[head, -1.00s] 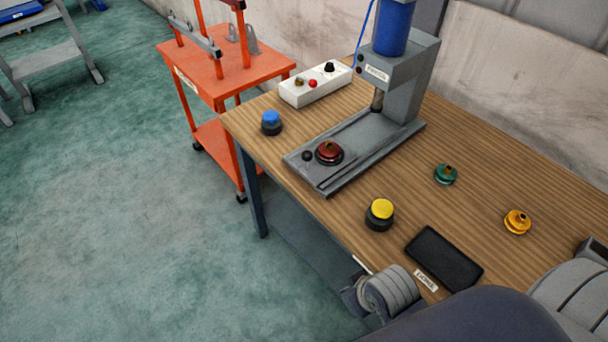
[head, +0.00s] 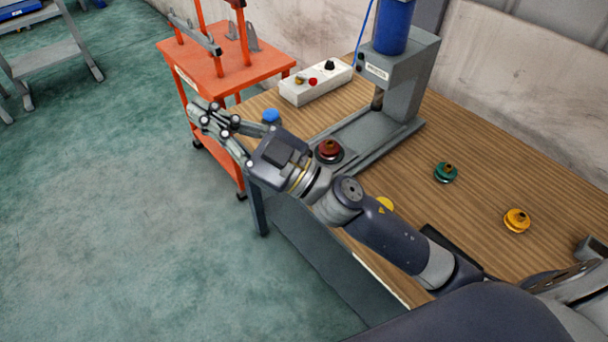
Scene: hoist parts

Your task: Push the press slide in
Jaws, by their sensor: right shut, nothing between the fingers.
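The press (head: 398,92) stands at the back of the wooden table, with a blue cylinder on top. Its grey slide (head: 366,138) sticks out toward the front left, with a dark red, pulley-like part (head: 329,151) on its outer end. My right arm covers the slide's front end and its small knob. My right gripper (head: 207,118) is shut and empty. In the picture it lies left of the slide's outer end, past the table's left edge, pointing away from the press. I cannot tell any contact with the slide. My left gripper is out of view.
A white button box (head: 315,82) and a blue button (head: 271,116) stand on the table's left. A yellow button (head: 385,205) and a black tray (head: 440,240) are partly behind my arm. Green (head: 445,173) and yellow (head: 516,221) pulleys lie right. An orange cart (head: 230,72) stands behind.

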